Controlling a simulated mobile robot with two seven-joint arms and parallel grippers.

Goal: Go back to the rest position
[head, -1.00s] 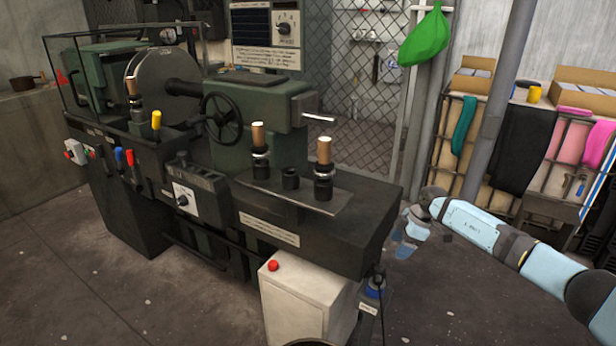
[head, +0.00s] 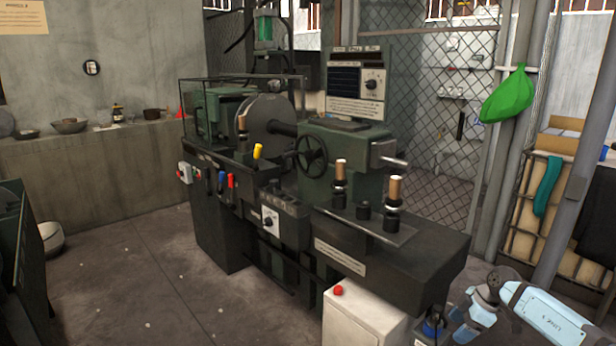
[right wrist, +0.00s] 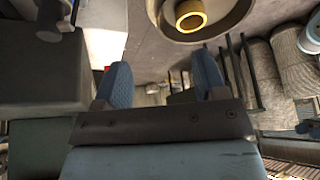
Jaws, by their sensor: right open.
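My right gripper (head: 470,318) is at the lower right of the head view, beside the front right corner of the spinning lathe (head: 420,245). In the right wrist view, the two blue fingers of this gripper (right wrist: 163,82) stand apart with nothing between them. My left gripper is in neither view. The lathe is a dark bench with a green headstock, a large grey disc (head: 268,120) and a black handwheel (head: 311,153). Two wooden-handled tools (head: 394,192) stand upright on its plate.
A white cabinet with a red button (head: 362,322) stands in front of the lathe, close to my right arm. A green bag (head: 508,95) hangs on a post at the right. A concrete ledge with several bowls (head: 70,125) is at the back left. The floor at left (head: 125,265) is mostly clear.

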